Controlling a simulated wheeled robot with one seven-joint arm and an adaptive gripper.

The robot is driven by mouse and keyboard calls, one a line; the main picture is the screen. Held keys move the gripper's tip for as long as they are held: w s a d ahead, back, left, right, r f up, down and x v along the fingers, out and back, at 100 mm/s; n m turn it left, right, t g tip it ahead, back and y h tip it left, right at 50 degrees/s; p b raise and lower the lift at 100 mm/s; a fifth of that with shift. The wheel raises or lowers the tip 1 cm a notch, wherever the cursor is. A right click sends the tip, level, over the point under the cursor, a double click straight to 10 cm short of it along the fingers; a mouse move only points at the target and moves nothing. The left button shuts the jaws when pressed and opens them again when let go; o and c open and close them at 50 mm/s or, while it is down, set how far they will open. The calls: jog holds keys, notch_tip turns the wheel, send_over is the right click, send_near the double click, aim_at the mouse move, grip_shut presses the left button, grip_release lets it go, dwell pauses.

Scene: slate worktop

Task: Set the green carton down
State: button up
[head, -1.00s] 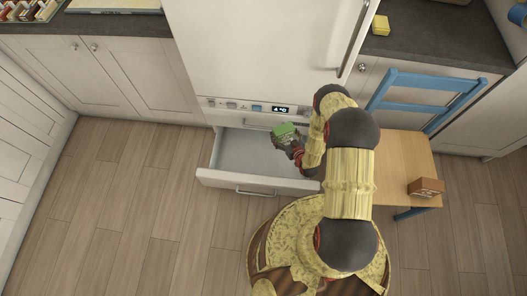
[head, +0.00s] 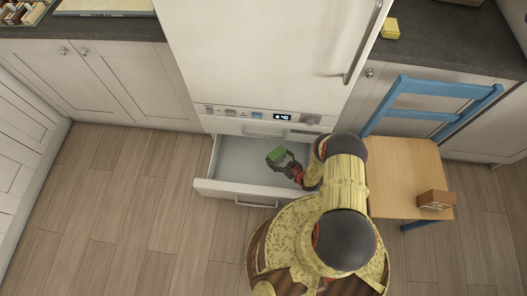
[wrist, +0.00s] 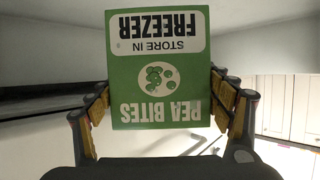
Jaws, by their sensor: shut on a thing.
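The green carton (head: 276,154) is held in my gripper (head: 282,160) over the open drawer (head: 235,165) at the bottom of the white fridge-freezer. In the wrist view the green carton (wrist: 160,100) appears upside down, with "PEA BITES" and "STORE IN FREEZER" on its face. My gripper's fingers (wrist: 160,113) are on both its left and right sides. The drawer is pulled out, and its visible floor looks empty. Whether the carton touches the drawer floor I cannot tell.
A wooden chair with a blue back (head: 405,175) stands right of the drawer, with a brown box (head: 435,200) on its seat. A yellow block (head: 390,28) lies on the dark worktop (head: 450,45). The wood floor at left is clear.

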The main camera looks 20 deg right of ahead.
jog(key=shift+s+f+b+x, duration=0.2)
jog(key=shift+b+x, duration=0.65)
jog(key=shift+x, duration=1.4)
jog(key=shift+f+b+x, duration=0.3)
jog(key=shift+b+x, duration=0.5)
jog(key=shift+x, duration=1.4)
jog(key=shift+s+f+b+x, duration=0.15)
jog(key=shift+b+x, duration=0.7)
jog(key=shift+x, duration=1.4)
jog(key=shift+d+f, duration=0.1)
jog(key=shift+f, duration=0.05)
jog(key=o, duration=1.4)
jog(key=shift+s, duration=0.1)
jog(key=p+v, duration=0.4)
jog(key=v, duration=0.8)
